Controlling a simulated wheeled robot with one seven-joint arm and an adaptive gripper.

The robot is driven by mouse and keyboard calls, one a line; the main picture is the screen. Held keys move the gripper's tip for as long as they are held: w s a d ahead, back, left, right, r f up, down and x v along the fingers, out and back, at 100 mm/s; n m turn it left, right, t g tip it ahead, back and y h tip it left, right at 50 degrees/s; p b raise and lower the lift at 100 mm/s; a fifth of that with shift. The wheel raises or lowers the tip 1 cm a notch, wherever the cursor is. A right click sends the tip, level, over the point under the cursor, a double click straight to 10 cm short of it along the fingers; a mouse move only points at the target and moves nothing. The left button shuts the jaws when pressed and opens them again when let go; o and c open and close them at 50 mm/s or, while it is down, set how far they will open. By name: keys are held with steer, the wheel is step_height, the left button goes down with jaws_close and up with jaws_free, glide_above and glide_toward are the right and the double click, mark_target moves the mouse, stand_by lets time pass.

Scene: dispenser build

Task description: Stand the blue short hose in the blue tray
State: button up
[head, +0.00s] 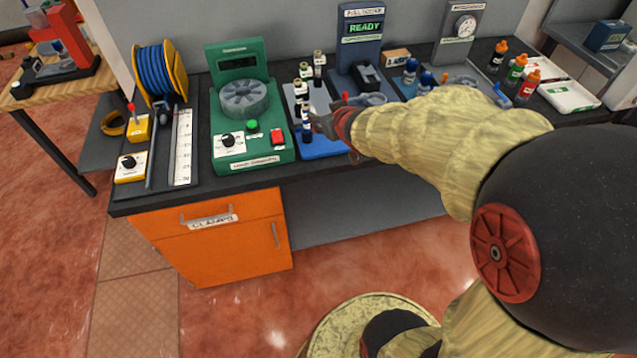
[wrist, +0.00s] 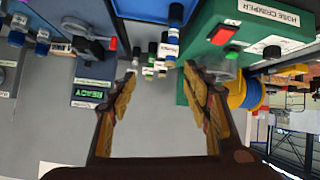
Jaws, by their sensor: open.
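The blue tray (head: 322,150) lies at the bench's front edge, right of the green hose crimper; its blue surface also shows at the top of the wrist view (wrist: 150,5). A short dark blue hose piece with pale bands (head: 306,132) stands upright at the tray's left side. In the wrist view a blue piece with a white label (wrist: 172,44) appears near the right finger. My gripper (head: 322,121) is beside the upright piece in the head view. In the wrist view my gripper (wrist: 162,76) is open, with nothing visibly clamped. Whether the piece's base touches the tray is unclear.
Several other banded hose pieces (head: 319,66) stand behind. The green hose crimper (head: 248,125) is close on the left. Blue-topped fittings (head: 410,70) and bottles (head: 516,68) are to the right. The bench's front edge is close.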

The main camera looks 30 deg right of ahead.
steer(key=s+a+r+g+y, duration=0.1)
steer(key=s+a+r+g, duration=0.1)
steer(key=s+a, duration=0.7)
steer(key=s+a+r+g+y, duration=0.1)
steer(key=s+a+r+g, duration=0.2)
steer(key=s+a, duration=0.5)
steer(key=s, duration=0.8)
steer(key=shift+s+a+n+y, duration=0.25)
steer(key=shift+a+n+y, duration=0.1)
steer(key=shift+n+y, duration=0.05)
steer(key=shift+r, duration=0.1)
steer(key=shift+c, duration=0.6)
